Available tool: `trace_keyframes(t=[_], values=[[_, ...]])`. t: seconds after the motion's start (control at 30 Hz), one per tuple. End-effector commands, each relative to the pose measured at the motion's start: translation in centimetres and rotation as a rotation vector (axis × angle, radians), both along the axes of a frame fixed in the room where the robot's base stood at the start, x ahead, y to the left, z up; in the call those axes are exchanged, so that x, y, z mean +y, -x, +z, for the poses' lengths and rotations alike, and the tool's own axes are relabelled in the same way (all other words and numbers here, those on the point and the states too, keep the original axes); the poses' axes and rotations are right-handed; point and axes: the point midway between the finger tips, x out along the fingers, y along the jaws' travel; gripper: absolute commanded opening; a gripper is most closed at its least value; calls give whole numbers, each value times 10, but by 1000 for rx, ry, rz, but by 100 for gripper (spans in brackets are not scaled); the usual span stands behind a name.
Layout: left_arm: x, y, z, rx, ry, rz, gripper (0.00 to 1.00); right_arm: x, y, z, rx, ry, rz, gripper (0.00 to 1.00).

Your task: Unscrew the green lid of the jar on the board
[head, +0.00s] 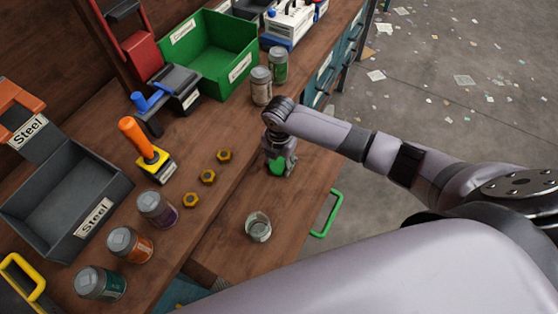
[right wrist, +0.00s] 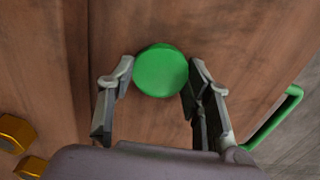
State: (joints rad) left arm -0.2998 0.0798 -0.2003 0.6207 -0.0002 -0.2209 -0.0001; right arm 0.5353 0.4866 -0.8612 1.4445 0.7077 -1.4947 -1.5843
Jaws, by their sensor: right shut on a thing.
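A clear glass jar (head: 258,227) stands upright on the wooden board (head: 225,240), and its top looks open. The round green lid (head: 277,166) is away from the jar, farther up the board. My right gripper (head: 281,160) points down and is shut on this lid. In the right wrist view the lid (right wrist: 161,71) sits between the two fingers (right wrist: 160,95), with its flat top facing the camera. I cannot tell whether the lid touches the board or hangs just above it. My left gripper is out of view.
A green handle (head: 327,213) is at the board's right edge. Two lidded jars (head: 261,85) stand near the green bin (head: 212,60). Several brass nuts (head: 208,177), more lidded jars (head: 130,244) and a grey Steel bin (head: 65,205) are on the bench at left.

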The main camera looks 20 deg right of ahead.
Motion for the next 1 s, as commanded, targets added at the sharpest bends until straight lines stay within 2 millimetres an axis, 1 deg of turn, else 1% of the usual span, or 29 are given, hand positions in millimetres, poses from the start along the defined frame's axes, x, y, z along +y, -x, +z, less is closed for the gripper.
trace_keyframes(t=[0.27,0.3,0.57,0.87,1.0], values=[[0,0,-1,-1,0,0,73,0,0,-3,1,1,0,12],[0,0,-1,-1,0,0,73,0,0,-2,0,0,0,48],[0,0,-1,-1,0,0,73,0,0,-2,0,0,0,65],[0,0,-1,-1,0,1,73,0,0,-1,0,0,-1,66],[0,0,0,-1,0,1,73,0,-1,9,-3,0,0,66]])
